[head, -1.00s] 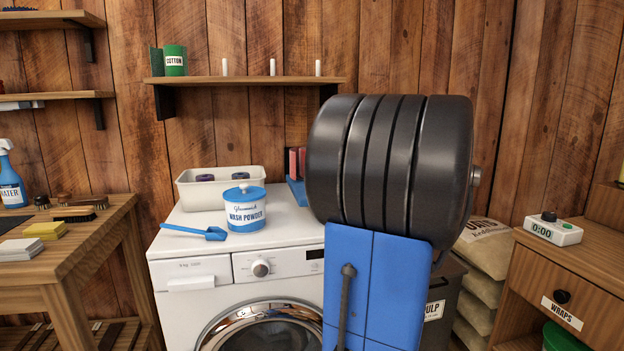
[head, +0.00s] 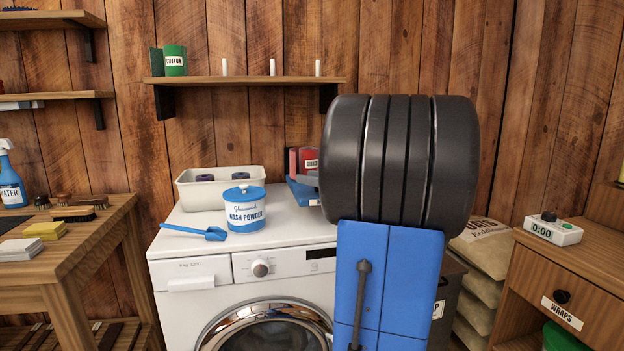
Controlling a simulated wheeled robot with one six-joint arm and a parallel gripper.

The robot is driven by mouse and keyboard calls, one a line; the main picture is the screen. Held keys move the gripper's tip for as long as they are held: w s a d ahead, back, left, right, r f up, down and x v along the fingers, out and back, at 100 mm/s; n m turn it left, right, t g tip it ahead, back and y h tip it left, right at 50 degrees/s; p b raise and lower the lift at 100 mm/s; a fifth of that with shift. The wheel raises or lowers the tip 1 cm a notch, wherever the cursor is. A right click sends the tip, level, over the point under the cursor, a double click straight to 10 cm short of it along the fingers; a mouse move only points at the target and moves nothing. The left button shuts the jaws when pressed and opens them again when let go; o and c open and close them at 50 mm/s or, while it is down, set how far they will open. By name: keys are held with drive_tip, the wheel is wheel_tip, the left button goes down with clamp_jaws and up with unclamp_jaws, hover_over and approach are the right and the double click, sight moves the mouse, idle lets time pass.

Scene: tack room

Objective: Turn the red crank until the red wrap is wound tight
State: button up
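A blue-based device (head: 303,191) stands at the back right of the washing machine top, with red upright parts (head: 293,161) and a small white label on it. My own arm, a large black ribbed joint above a blue link, covers its right side. I cannot make out a red crank or how tightly any red wrap is wound. My gripper is hidden behind my arm; a small grey piece by the device's right edge is too unclear to name.
The white washing machine (head: 200,271) holds a white bin (head: 187,192) with dark rolls, a wash powder tub (head: 245,212) and a blue scoop (head: 200,232). A wooden table (head: 75,240) stands left, a drawer cabinet (head: 585,275) with a timer (head: 548,230) right.

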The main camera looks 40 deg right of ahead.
clamp_jaws()
drive_tip(key=shift+w+h, duration=0.1)
drive_tip(key=shift+h, duration=0.2)
drive_tip(key=m+h, duration=0.2)
drive_tip(key=w+m+h, duration=0.1)
drive_tip(key=h, duration=0.2)
drive_tip(key=shift+m, duration=0.4)
drive_tip(key=shift+w+d+m+g+h, duration=0.15)
drive_tip(key=shift+m+h, duration=0.4)
drive_tip(key=shift+h, duration=0.35)
drive_tip(key=shift+w+m+g+h, duration=0.1)
drive_tip(key=shift+m+g+h, duration=0.1)
drive_tip(key=shift+m+h, duration=0.55)
drive_tip(key=shift+w+d+m+g+h, duration=0.15)
drive_tip(key=shift+m+h, duration=0.25)
drive_tip(key=shift+h, duration=0.65)
drive_tip(key=shift+w+d+m+g+h, duration=0.1)
drive_tip(key=shift+m+g+h, duration=0.3)
drive_tip(key=shift+h, duration=0.25)
drive_tip(key=shift+w+d+m+g+h, duration=0.1)
drive_tip(key=shift+m+g+h, duration=0.2)
drive_tip(key=shift+m+h, duration=0.3)
unclamp_jaws()
drive_tip(key=shift+s, duration=0.1)
